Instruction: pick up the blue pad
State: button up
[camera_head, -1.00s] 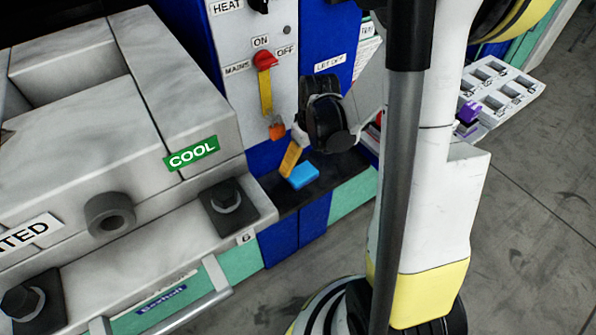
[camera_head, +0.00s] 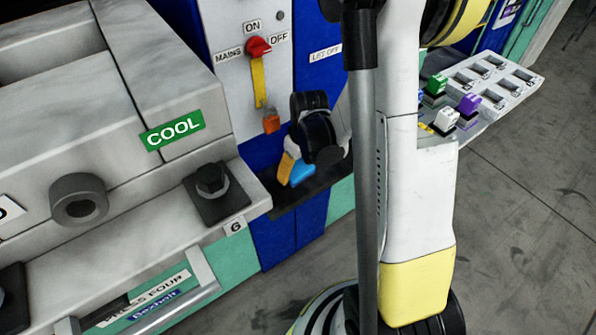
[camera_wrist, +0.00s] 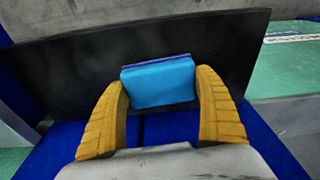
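The blue pad (camera_head: 301,172) is a small block at the black shelf (camera_head: 266,186) below the lever panel. In the wrist view the pad (camera_wrist: 158,83) lies between the two yellow fingers of my gripper (camera_wrist: 160,86). The fingers stand apart, one on each side, with their tips very close to its side edges; I cannot tell whether they touch it. In the head view my gripper (camera_head: 291,167) is low at the shelf, and its dark body and one finger hide part of the pad.
The grey press with the green COOL sign (camera_head: 173,130) and a bolt block (camera_head: 213,192) stand to the left. The red-topped mains lever (camera_head: 258,50) is above the shelf. A white tray (camera_head: 524,84) with coloured blocks is at the right. Open floor lies at right.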

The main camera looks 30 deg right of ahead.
aim_at(298, 167)
jog(key=shift+r, duration=0.1)
dwell(0.3)
jog(key=shift+r, duration=0.35)
jog(key=r+p, duration=0.1)
jog(key=r, duration=0.1)
jog(key=r+p, duration=0.2)
jog(key=shift+s+d, duration=0.1)
jog(key=shift+s, duration=0.1)
jog(key=s+d+r+p, duration=0.3)
jog(key=s+r, duration=0.3)
jog(key=s, duration=0.4)
jog(key=shift+s+d+p, duration=0.3)
jog(key=shift+d+p, duration=0.05)
jog(key=shift+p, duration=0.05)
jog(key=shift+c, duration=1)
